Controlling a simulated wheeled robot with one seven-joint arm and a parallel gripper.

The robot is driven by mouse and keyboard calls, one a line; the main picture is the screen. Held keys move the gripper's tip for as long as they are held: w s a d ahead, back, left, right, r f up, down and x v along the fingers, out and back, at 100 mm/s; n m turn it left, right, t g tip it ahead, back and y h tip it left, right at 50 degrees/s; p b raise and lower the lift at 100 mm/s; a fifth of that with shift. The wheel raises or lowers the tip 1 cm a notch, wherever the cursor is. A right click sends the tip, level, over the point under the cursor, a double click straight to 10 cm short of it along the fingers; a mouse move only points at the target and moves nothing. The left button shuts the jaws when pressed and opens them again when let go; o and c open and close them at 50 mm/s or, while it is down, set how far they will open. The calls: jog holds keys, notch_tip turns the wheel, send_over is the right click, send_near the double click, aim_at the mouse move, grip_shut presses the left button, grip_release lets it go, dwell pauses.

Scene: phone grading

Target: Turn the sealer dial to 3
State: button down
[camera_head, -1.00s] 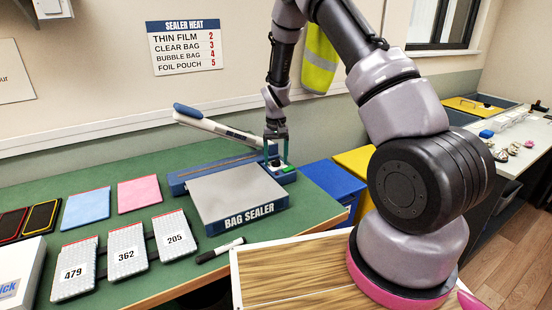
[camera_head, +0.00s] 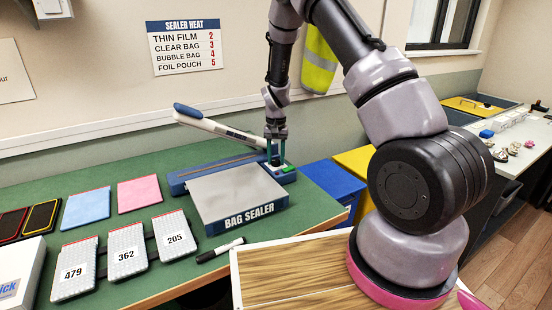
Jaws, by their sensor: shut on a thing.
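The bag sealer (camera_head: 236,200) stands on the green bench, with a grey top plate and a blue base. Its long lever arm (camera_head: 215,127) with a blue handle is raised toward the upper left. The dial's pointer and numbers are too small and too covered to read.
A wall sign (camera_head: 186,47) lists sealer heats: thin film 2, clear bag 3, bubble bag 4, foil pouch 5. Numbered silver pouches (camera_head: 127,256), pink (camera_head: 139,192) and blue (camera_head: 86,208) pads and a black marker (camera_head: 220,250) lie on the bench. A blue bin (camera_head: 331,187) stands at right.

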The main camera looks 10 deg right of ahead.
aim_at(276, 160)
jog(key=m, duration=0.5)
jog(key=shift+m, duration=0.3)
jog(key=m, duration=0.4)
jog(key=shift+m, duration=0.7)
jog(key=shift+c, duration=2.2)
grip_release()
notch_tip(276, 160, up, 11)
